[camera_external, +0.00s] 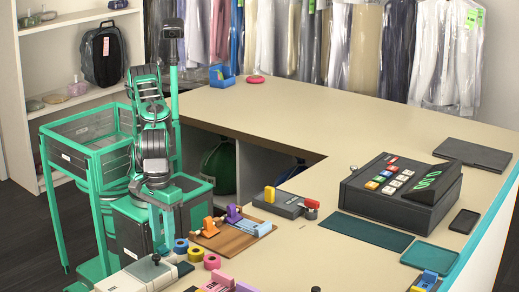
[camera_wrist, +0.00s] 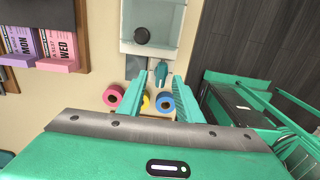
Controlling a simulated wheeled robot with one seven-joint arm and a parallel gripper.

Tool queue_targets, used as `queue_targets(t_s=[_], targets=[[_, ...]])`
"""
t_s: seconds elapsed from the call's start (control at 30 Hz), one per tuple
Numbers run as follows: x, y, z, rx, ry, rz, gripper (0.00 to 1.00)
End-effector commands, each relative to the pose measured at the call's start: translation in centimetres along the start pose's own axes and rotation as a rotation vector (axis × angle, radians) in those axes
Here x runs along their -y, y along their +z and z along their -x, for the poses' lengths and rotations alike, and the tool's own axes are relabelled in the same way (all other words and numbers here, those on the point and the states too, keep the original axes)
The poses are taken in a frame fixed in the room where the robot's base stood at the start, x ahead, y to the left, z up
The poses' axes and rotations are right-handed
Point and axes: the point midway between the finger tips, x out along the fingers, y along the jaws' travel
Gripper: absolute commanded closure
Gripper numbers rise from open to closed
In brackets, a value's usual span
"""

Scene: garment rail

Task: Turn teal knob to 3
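My gripper (camera_wrist: 157,84) is open, with its two teal fingers wide apart in the wrist view. A small teal piece (camera_wrist: 161,72) shows between and just beyond the fingertips, beside a grey plate; it may be the teal knob, but no numbers or pointer can be read on it. It appears apart from both fingers. A pale device with a round black knob (camera_wrist: 143,36) lies beyond it. In the external view my gripper (camera_external: 164,243) points down over the near left of the counter, close to the pale device (camera_external: 135,275); the teal piece cannot be made out there.
Pink (camera_wrist: 113,96), yellow (camera_wrist: 145,102) and blue (camera_wrist: 165,102) tape rolls lie close around the fingers. A wooden board (camera_external: 225,242) with coloured clips is to the right. A cash register (camera_external: 400,190) stands farther right. The counter's far middle is clear.

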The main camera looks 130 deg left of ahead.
Motion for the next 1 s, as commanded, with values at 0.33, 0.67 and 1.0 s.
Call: queue_targets(t_s=[0.33, 0.67, 1.0], targets=[[0.1, 0.0, -1.8, 0.0, 0.0, 0.0, 0.68], [0.0, 0.0, -1.8, 0.0, 0.0, 0.0, 1.0], [-0.1, 0.0, -1.7, 0.002, 0.002, -0.021, 1.0]])
